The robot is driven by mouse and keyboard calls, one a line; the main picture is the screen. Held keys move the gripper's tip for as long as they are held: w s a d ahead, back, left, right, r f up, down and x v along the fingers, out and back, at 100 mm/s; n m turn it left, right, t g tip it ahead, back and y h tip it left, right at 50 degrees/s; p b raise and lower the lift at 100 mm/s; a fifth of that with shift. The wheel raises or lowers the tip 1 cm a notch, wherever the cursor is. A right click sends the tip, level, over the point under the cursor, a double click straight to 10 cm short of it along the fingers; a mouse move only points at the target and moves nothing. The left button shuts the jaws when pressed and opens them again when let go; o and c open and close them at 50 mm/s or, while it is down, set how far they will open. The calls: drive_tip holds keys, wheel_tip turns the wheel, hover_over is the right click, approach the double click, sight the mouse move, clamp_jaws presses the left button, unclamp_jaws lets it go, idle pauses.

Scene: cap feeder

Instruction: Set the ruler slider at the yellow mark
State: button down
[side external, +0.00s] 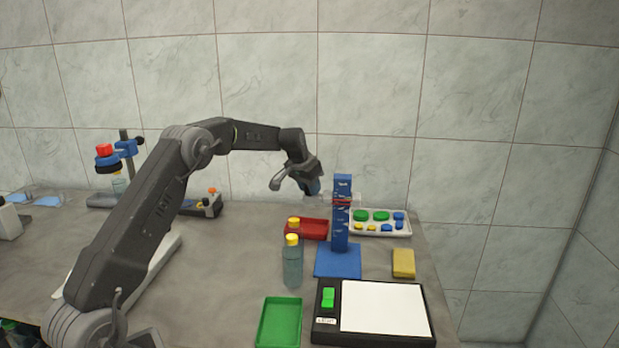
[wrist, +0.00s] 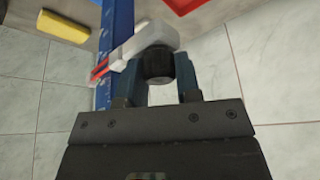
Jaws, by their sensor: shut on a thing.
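The blue ruler (side external: 340,228) stands upright on a blue base plate (side external: 338,262), with white marks on its face. In the wrist view the ruler (wrist: 117,22) runs along the left of the slider. The pale grey slider (wrist: 150,40) has a black knob (wrist: 156,66) and a red pointer (wrist: 99,69) lying across the ruler. My gripper (wrist: 158,82) is shut on the slider at its knob, one blue finger on each side. In the side view my gripper (side external: 315,188) is at the ruler's upper part, from the left. I cannot make out a yellow mark.
A red tray (side external: 312,230) and a yellow-capped bottle (side external: 292,265) stand left of the ruler. A white tray of caps (side external: 402,233) is behind right, a yellow sponge (side external: 403,263) right. A green tray (side external: 279,322) and a black-framed white panel (side external: 384,308) lie in front.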

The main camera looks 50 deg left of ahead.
sight(307, 202)
wheel_tip(307, 202, down, 8)
drive_tip(key=shift+r, duration=0.1)
drive_tip(key=c, duration=0.8)
unclamp_jaws()
drive_tip(key=v, duration=1.4)
drive_tip(key=shift+w, duration=0.15)
